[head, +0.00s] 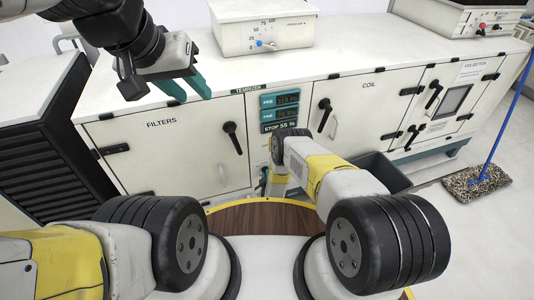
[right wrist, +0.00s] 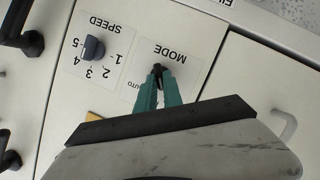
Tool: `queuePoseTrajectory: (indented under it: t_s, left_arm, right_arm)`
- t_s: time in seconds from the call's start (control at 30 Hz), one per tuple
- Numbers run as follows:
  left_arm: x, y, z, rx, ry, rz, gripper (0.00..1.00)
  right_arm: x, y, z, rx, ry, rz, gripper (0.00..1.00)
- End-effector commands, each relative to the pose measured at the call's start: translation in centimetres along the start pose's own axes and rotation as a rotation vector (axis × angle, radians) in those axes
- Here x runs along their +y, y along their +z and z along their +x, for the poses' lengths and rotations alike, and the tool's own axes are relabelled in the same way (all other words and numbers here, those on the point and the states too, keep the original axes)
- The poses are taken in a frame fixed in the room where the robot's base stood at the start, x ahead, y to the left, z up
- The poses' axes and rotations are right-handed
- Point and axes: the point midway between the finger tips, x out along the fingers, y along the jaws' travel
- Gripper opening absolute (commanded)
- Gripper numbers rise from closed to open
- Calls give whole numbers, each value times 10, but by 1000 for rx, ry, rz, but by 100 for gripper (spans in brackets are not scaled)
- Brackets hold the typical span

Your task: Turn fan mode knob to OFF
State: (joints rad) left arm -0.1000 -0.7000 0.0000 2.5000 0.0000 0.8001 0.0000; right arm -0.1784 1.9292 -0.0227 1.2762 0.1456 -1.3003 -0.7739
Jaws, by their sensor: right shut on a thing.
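The fan mode knob (right wrist: 158,69) is small and dark, below the upside-down MODE label on a white panel in the right wrist view. My right gripper (right wrist: 158,80) has its teal fingertips closed around it. Which way the knob points cannot be told, as the fingers cover much of its label; AUTO shows beside them. In the head view my right arm hides the knob. My left gripper (head: 187,88) is open and empty, above the front edge of the white cabinet near the FILTERS door.
A dark SPEED knob (right wrist: 94,48) sits beside the MODE label. Black door handles (right wrist: 22,30) stick out nearby. In the head view, the white cabinet (head: 160,165) carries a box with a dial (head: 262,30) on top. A mop (head: 478,182) stands on the floor at right.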

Motion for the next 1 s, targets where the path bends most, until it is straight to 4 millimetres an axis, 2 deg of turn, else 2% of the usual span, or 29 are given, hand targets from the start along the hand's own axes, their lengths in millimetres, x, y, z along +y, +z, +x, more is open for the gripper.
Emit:
queuePoseTrajectory:
  t_s: [0.33, 0.93, 0.97, 1.0]
  left_arm:
    - [0, 0, 0, 0, 0, 0, 36]
    - [0, 0, 0, 0, 0, 0, 36]
    - [0, 0, 0, 0, 0, 0, 36]
    - [0, 0, 0, 0, 0, 0, 36]
  right_arm:
    - [-3, 1, 0, 0, 63, -152, 0]
    - [-3, 2, 0, -2, 76, -188, 0]
    - [-3, 2, 0, -2, 76, -188, 13]
    - [-3, 2, 0, -2, 76, -187, 21]
